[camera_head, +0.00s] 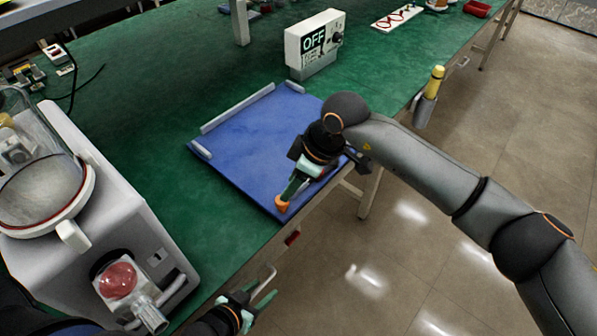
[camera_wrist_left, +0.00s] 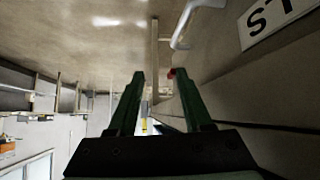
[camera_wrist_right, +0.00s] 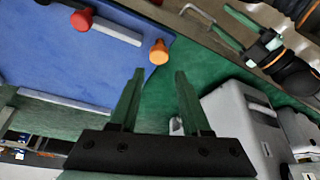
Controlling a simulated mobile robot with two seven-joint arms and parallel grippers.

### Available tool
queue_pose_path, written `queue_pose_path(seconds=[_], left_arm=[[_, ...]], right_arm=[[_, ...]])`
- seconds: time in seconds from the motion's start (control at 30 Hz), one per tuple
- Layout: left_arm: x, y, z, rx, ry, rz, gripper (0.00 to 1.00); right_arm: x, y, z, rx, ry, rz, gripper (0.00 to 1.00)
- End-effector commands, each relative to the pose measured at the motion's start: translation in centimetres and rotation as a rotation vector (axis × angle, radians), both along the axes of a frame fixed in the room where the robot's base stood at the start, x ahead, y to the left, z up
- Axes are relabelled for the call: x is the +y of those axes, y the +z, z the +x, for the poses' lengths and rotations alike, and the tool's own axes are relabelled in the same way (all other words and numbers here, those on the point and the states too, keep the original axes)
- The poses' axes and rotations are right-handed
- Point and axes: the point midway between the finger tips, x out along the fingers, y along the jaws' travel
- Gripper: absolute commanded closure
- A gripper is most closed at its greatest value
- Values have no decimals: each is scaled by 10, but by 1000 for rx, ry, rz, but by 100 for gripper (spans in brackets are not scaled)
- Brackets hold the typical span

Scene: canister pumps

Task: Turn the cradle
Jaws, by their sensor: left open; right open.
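A blue plate (camera_head: 245,140) with pale grey bars along its edges lies on the green bench; it may be the cradle. An orange knob (camera_head: 281,204) stands at its near corner. My right gripper (camera_head: 296,186) is open above that corner. In the right wrist view, the orange knob (camera_wrist_right: 159,52) shows beyond the gap between the fingers (camera_wrist_right: 157,75), not gripped. A red knob (camera_wrist_right: 82,19) stands by a grey bar on the plate, hidden in the head view. My left gripper (camera_head: 254,299) is open and empty below the bench's front edge, near a grey bent handle (camera_head: 262,277).
A white machine (camera_head: 110,220) with a glass bowl and a pink-red dome stands on the left. A box marked OFF (camera_head: 314,42) stands behind the plate. A yellow-topped tool (camera_head: 430,95) hangs at the bench's right edge. Bare green bench lies left of the plate.

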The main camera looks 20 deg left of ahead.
Motion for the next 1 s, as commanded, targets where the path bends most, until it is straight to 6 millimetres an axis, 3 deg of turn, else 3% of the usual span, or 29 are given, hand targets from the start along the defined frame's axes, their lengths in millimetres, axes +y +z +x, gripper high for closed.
queue_pose_path(seconds=[0.1,0.3,0.87,1.0], left_arm=[[0,-2,0,0,0,0,50],[0,-2,0,0,0,0,50],[0,-2,0,0,0,0,50],[0,-1,0,0,0,0,50]], right_arm=[[-8,19,0,-2,-1,0,53],[-14,35,-1,1,0,0,53],[-14,36,-2,5,4,5,53],[2,33,-23,60,81,112,53]])
